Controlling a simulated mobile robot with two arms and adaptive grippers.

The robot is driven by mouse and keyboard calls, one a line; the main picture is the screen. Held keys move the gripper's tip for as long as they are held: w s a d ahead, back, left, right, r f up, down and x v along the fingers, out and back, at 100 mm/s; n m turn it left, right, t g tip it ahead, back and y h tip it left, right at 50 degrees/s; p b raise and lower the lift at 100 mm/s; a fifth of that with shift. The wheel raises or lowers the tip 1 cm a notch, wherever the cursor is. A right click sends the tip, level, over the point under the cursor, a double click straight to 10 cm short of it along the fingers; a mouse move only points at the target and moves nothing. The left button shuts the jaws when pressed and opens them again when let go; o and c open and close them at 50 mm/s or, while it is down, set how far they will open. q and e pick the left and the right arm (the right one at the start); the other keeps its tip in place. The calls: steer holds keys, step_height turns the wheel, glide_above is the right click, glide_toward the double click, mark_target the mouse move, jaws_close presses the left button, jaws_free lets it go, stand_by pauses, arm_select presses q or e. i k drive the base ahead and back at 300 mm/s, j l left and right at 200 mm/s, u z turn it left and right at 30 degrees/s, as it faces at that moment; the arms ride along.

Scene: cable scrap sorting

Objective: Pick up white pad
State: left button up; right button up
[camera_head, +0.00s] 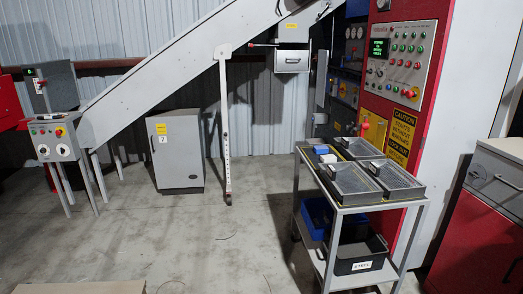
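A small white pad (328,159) lies on the top shelf of the grey cart (357,210), at its left side near the trays. A small blue item (321,150) sits just behind it. The pad is small in this view, so its exact shape is hard to tell. Neither my left nor my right gripper is in view.
Several mesh-bottomed trays (352,178) fill most of the cart's top. A blue bin (315,215) and a black bin (360,258) stand on its lower shelf. A red control cabinet (402,112) rises behind. Concrete floor (225,255) left of the cart is mostly clear.

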mark_target(329, 158)
steer(key=i, duration=2.2)
